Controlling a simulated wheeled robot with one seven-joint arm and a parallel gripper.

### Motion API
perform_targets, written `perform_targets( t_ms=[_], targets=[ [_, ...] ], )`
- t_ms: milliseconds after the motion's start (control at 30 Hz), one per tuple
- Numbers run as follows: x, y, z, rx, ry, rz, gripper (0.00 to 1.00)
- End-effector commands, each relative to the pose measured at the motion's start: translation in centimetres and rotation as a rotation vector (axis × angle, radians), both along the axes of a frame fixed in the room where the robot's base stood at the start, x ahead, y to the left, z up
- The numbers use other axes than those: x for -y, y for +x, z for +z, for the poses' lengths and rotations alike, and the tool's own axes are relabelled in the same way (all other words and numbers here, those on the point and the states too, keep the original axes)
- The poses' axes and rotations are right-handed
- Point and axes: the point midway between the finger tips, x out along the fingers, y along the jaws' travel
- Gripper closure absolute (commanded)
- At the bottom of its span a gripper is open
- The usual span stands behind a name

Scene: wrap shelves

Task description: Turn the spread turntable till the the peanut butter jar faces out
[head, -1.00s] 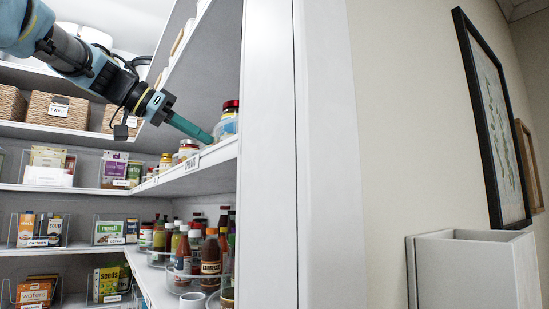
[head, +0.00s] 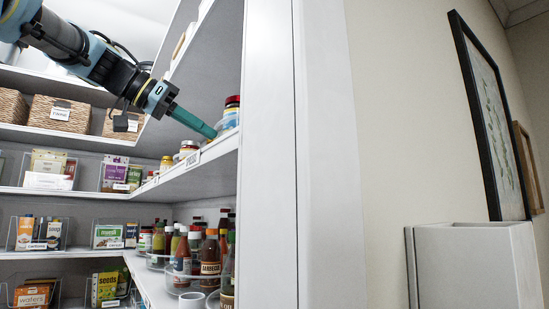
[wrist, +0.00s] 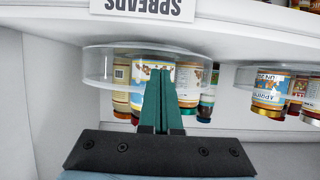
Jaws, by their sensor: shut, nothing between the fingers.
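The spread turntable (wrist: 97,68) is a clear round tray on a white shelf, shown upside down in the wrist view. It carries several jars; one with a white, blue and orange label (wrist: 141,72) is right behind my fingertips. I cannot tell which jar is peanut butter. My gripper (wrist: 160,76) is shut and empty, its green fingers reaching over the near rim and hiding part of that jar. Whether they touch it is unclear. In the head view my gripper (head: 213,133) points at the turntable jars, near one with a red lid (head: 232,101).
A "SPREADS" label (wrist: 143,6) is on the shelf edge. A second turntable with jars (wrist: 268,88) stands to the right in the wrist view. A lower shelf holds bottles (head: 183,252). A white upright panel (head: 268,160) borders the shelves on the right.

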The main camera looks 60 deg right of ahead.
Motion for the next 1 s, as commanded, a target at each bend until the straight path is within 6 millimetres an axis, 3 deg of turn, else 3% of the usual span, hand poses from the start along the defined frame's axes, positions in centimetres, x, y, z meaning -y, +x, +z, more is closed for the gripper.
perform_targets(
  t_ms=[567,1000],
  targets=[
    [-0.7,-0.8,0.0,0.001,0.001,0.002,1.00],
    [-1.2,-2.9,-0.1,0.001,0.000,0.000,1.00]
  ],
)
